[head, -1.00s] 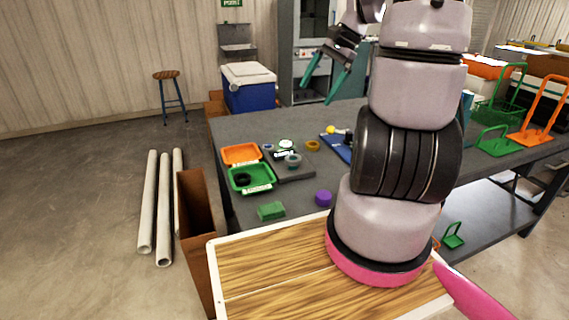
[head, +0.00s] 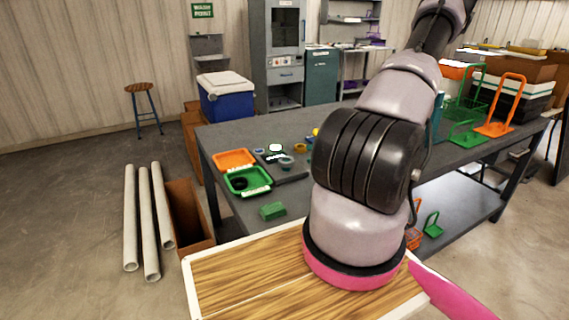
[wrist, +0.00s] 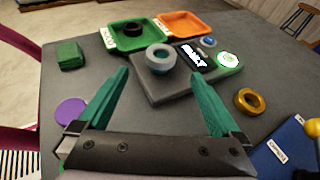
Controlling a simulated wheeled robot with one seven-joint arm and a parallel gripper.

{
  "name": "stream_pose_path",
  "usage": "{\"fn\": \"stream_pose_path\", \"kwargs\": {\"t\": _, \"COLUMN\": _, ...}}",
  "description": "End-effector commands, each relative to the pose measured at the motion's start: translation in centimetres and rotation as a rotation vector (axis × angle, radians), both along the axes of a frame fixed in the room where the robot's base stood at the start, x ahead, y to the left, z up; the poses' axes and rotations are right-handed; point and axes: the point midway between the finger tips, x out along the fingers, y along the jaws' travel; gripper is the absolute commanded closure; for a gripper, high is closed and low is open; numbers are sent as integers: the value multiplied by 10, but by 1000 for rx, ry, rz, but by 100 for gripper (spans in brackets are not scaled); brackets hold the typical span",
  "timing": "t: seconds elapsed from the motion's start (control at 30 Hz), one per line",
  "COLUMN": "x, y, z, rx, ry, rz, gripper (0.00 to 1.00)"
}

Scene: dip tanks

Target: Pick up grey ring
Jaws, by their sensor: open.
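The grey ring (wrist: 160,67) lies on a dark grey slab (wrist: 182,89) on the table, near the slab's left end in the wrist view. It also shows in the head view (head: 286,163), left of my arm. My gripper (wrist: 159,76) is open and empty. Its two teal fingers point toward the slab, and in the picture the ring appears between and slightly beyond the fingertips. Nothing touches the ring. I cannot tell the exact height of the fingers above the table. The gripper is out of the head view.
A green tray (wrist: 112,39) holding a black ring and an orange tray (wrist: 204,30) stand behind the slab. A green block (wrist: 70,55), purple disc (wrist: 70,112), gold ring (wrist: 247,100) and blue board (wrist: 290,150) lie around. A lit green-white disc (wrist: 228,60) is near the slab's right.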

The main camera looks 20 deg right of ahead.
Motion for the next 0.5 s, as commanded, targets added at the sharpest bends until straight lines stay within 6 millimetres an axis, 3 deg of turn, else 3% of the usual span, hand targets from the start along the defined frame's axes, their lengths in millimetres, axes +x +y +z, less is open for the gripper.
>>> {"fn": "stream_pose_path", "kwargs": {"t": 0.1, "x": 8, "y": 18, "z": -7, "rx": 2, "ry": 1, "rz": 4, "gripper": 0}}
{"fn": "stream_pose_path", "kwargs": {"t": 0.37, "x": 18, "y": 36, "z": -14, "rx": -1, "ry": 0, "rz": 4, "gripper": 0}}
{"fn": "stream_pose_path", "kwargs": {"t": 0.5, "x": 29, "y": 54, "z": -19, "rx": 0, "ry": 0, "rz": 5, "gripper": 0}}
